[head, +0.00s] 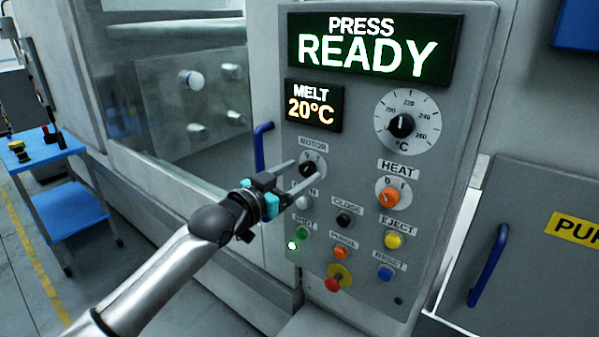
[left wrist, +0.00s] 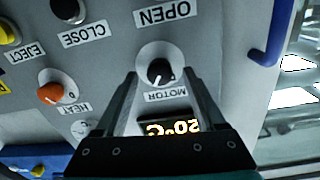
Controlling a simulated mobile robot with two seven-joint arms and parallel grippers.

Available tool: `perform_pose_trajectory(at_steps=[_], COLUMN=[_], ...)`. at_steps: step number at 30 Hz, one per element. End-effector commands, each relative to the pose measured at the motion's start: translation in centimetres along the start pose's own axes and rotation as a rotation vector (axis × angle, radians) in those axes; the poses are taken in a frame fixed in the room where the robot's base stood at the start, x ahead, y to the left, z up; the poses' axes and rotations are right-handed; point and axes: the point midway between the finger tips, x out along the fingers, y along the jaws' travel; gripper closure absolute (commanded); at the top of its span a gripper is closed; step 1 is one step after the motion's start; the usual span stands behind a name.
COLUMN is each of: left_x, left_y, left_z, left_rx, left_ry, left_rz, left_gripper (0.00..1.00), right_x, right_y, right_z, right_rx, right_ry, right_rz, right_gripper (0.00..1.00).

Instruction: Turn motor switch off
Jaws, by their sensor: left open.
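The motor switch (head: 309,168) is a black rotary knob on a pale round plate, under the MOTOR label on the grey control panel. It also shows in the left wrist view (left wrist: 160,71), seen upside down, with a white pointer mark on its face. My left gripper (head: 305,171) is at the switch, with its fingers reaching toward the knob from the lower left. In the left wrist view its open fingers (left wrist: 160,82) lie on either side of the knob, with visible gaps. The fingers partly cover the switch plate. My right gripper is not in view.
The orange HEAT knob (head: 389,196) sits right of the motor switch. Several push buttons and a red emergency knob (head: 332,284) are below. A black temperature dial (head: 401,125) is above right. A blue handle (head: 262,146) stands left of the panel. The display reads PRESS READY.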

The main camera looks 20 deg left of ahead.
Motion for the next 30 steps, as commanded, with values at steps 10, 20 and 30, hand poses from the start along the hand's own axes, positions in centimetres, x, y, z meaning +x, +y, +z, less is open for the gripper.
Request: perform_pose_trajectory(at_steps=[10,20,30], left_x=[0.59,0.57,0.56], left_y=[0.04,0.03,0.03], left_z=[0.0,0.0,0.01], left_rx=[0.001,0.001,0.001], left_ry=[0.0,0.0,0.0], left_rz=[0.001,0.0,0.001], left_gripper=[0.28,0.59,0.97], right_x=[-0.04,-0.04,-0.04], right_y=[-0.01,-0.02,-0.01], right_z=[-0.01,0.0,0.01], right_rx=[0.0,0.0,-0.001], right_ry=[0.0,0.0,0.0], right_rz=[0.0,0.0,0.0], right_gripper=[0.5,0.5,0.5])
